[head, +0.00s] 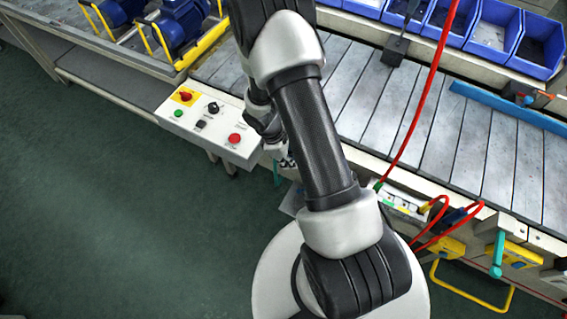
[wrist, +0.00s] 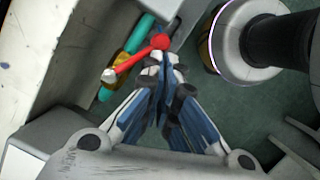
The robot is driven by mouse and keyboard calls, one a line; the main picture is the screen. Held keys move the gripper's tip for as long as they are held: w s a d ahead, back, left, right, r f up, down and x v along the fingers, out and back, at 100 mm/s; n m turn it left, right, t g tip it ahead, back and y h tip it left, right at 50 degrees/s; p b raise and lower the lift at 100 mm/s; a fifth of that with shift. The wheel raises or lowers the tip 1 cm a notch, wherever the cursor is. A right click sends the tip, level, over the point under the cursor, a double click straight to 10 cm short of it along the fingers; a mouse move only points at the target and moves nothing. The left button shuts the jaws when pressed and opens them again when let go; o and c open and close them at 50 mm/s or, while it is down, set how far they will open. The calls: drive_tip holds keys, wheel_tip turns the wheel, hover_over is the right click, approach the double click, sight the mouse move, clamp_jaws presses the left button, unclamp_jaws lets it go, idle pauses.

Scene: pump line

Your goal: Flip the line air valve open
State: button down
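The line air valve shows in the wrist view as a red lever (wrist: 131,66) with a round red knob on a yellow body (wrist: 122,66), set on a teal pipe (wrist: 142,30). The lever lies at a slant across the pipe. My gripper (wrist: 162,68) has its fingers together, with the tips right at the red knob. I cannot tell whether they touch it. Nothing shows between the fingers. In the head view my gripper (head: 287,161) is partly hidden by my arm, beside the control panel. The valve's lever is hidden there.
A control panel (head: 208,122) with buttons stands left of my gripper. The slatted conveyor (head: 340,90) runs behind, with blue bins (head: 490,35) and blue pumps (head: 183,22). A red hose (head: 425,100) hangs at right. The green floor at left is clear.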

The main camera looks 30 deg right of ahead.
drive_tip(key=shift+s+d, duration=0.35)
drive_tip(key=shift+w, duration=0.15)
drive_tip(key=shift+w+d+p, duration=0.15)
drive_tip(key=shift+w+p, duration=0.2)
drive_tip(key=shift+w, duration=0.35)
drive_tip(key=s+p+v, duration=0.1)
drive_tip(key=p+v, duration=0.6)
drive_tip(key=v, duration=0.2)
drive_tip(key=shift+a+r+p, duration=0.3)
drive_tip(key=shift+a+r, duration=0.15)
drive_tip(key=shift+w, duration=0.2)
